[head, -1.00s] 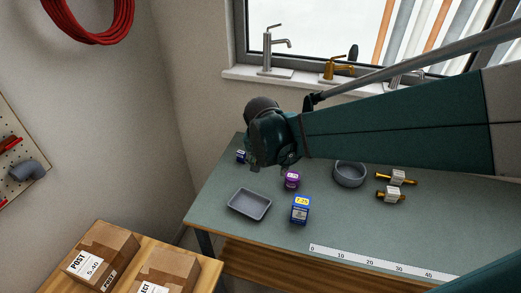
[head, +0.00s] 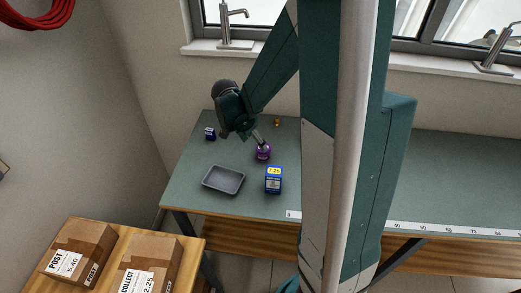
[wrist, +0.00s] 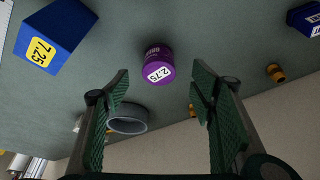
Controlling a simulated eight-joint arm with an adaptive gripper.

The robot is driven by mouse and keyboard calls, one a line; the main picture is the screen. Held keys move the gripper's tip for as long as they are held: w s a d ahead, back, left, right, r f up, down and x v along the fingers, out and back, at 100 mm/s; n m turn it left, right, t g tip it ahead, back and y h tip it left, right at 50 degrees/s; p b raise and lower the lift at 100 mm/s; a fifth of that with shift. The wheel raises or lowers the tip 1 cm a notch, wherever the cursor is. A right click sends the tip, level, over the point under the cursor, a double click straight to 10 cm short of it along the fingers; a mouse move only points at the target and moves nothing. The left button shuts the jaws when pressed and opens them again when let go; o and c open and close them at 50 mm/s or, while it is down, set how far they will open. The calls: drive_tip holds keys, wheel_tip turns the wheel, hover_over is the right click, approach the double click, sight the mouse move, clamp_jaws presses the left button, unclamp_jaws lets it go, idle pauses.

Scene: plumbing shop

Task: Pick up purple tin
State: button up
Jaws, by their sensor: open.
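The purple tin (head: 263,154) stands on the green-grey bench top, a short round tin with a white price label. In the wrist view the purple tin (wrist: 158,62) lies ahead of the fingertips, between their lines, with its 2.75 label showing. My gripper (head: 259,140) reaches down close to the tin in the head view. In the wrist view my gripper (wrist: 160,82) is open and empty, one green padded finger on each side. The tin appears to be just beyond the fingertips; whether they touch it cannot be told from the head view.
A blue 7.25 box (head: 274,181) stands close in front of the tin. A grey tray (head: 223,180) lies to the left, and a small dark blue box (head: 210,134) behind it. A grey ring-shaped part (wrist: 128,119) and a brass fitting (wrist: 275,72) show in the wrist view.

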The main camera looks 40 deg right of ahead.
sight(259, 150)
drive_tip(key=shift+w+d+f+m, duration=0.1)
drive_tip(key=shift+d+f+m, duration=0.3)
drive_tip(key=shift+d+f, duration=0.3)
drive_tip(key=shift+a+f, duration=0.1)
drive_tip(key=shift+x, duration=1.25)
drive_tip(key=shift+f, duration=0.1)
drive_tip(key=shift+d+b+x, duration=0.15)
drive_tip(key=shift+b+x, duration=0.1)
drive_tip(key=shift+x, duration=1)
drive_tip(key=shift+d+b+x, duration=0.15)
drive_tip(key=shift+b+x, duration=0.05)
drive_tip(key=shift+x, duration=1.05)
drive_tip(key=c, duration=1)
